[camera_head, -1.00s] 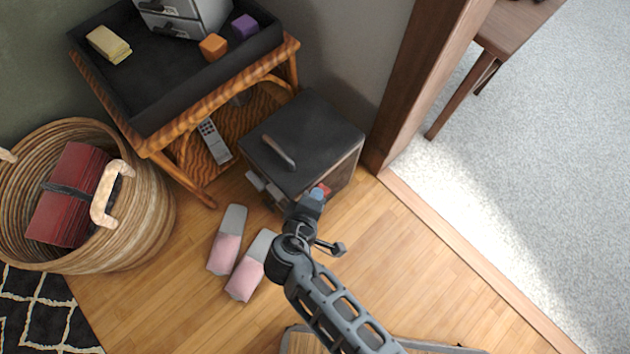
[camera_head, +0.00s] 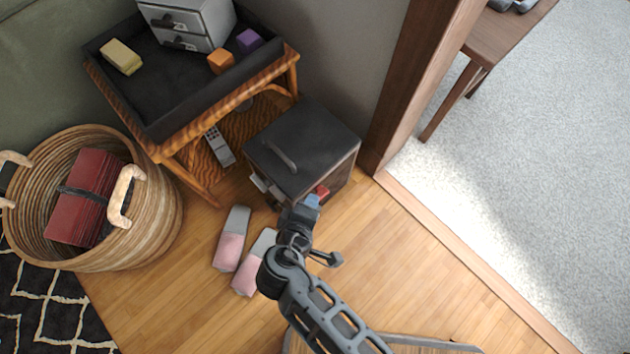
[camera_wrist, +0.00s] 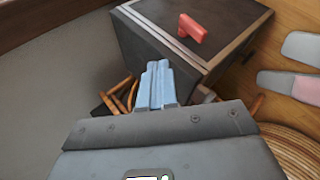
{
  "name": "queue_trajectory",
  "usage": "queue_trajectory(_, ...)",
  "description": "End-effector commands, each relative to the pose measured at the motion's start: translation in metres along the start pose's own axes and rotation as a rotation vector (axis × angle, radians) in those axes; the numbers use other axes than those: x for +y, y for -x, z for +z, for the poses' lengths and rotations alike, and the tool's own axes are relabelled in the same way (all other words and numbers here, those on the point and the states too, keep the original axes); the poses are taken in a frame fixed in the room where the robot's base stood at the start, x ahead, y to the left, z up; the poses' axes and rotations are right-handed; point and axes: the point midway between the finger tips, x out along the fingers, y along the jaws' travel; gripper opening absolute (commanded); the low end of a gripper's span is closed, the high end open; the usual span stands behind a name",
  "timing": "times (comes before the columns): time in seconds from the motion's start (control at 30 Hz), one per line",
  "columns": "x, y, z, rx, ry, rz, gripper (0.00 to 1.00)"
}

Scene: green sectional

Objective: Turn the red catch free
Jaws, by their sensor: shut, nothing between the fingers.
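The red catch (camera_wrist: 193,28) is a small red block on the face of a dark box with a black lid (camera_head: 303,145). In the head view the catch (camera_head: 322,192) shows just beyond and right of my fingertips. My gripper (camera_wrist: 156,84) has its two blue fingers together, with nothing between them. In the wrist view the fingertips point at the box's edge, below and left of the catch, and look apart from it. The gripper also shows in the head view (camera_head: 311,201), in front of the box. How near the fingers are to the box is hard to tell.
A wicker basket (camera_head: 160,215) with a red book stands left. A wooden side table (camera_head: 180,150) with a black tray is behind. Two pink-and-grey slippers (camera_head: 231,240) lie on the floor left of my arm. A door frame (camera_head: 405,90) rises right of the box.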

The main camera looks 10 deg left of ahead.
Motion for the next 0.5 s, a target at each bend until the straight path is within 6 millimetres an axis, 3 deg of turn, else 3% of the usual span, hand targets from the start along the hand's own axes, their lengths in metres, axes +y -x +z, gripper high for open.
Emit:
queue_trajectory(0.03,0.001,0.012,-0.001,0.001,0.001,-0.001,0.0)
queue_trajectory(0.2,-0.001,0.035,-0.001,0.0,-0.001,-0.001,0.0)
queue_trajectory(0.5,-0.003,0.046,0.0,-0.001,-0.001,0.0,0.0)
